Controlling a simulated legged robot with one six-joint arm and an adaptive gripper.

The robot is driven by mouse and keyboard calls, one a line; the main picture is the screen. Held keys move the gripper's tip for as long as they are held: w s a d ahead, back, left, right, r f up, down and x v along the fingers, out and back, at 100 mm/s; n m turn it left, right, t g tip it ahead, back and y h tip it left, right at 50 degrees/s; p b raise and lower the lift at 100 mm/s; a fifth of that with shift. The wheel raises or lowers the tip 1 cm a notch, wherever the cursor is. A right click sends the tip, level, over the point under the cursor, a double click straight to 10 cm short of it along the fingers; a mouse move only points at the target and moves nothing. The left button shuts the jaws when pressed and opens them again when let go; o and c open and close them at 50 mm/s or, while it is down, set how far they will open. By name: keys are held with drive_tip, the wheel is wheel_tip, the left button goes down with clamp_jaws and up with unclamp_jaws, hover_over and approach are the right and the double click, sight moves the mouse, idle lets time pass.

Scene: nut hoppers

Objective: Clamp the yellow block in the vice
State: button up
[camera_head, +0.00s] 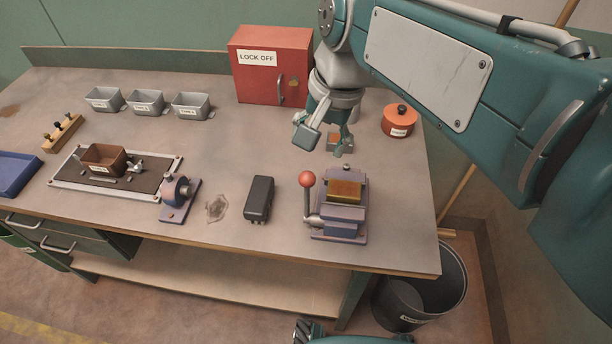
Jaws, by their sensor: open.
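The purple vice (338,230) stands near the bench's front edge at the right. Its lever with a red ball knob (307,179) stands up on its left side. The yellow block (345,190) sits at the top of the vice; I cannot tell whether the jaws press on it. My gripper (323,140) is open and hangs above the bench behind the vice, apart from the block. Nothing shows between its fingers.
A red lock-off box (268,68) and an orange pot (398,121) stand farther back. A black block (259,199) lies left of the vice. Grey hoppers (146,103) stand at the back left.

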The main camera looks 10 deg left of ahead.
sight(309, 175)
drive_tip(key=f, duration=0.3)
drive_tip(key=a+f, duration=0.1)
drive_tip(key=f, duration=0.3)
drive_tip(key=a+f, duration=0.1)
drive_tip(key=f, duration=0.2)
drive_tip(key=shift+w+f, duration=0.15)
drive_tip(key=shift+f, duration=0.15)
drive_tip(key=shift+d, duration=0.1)
clamp_jaws()
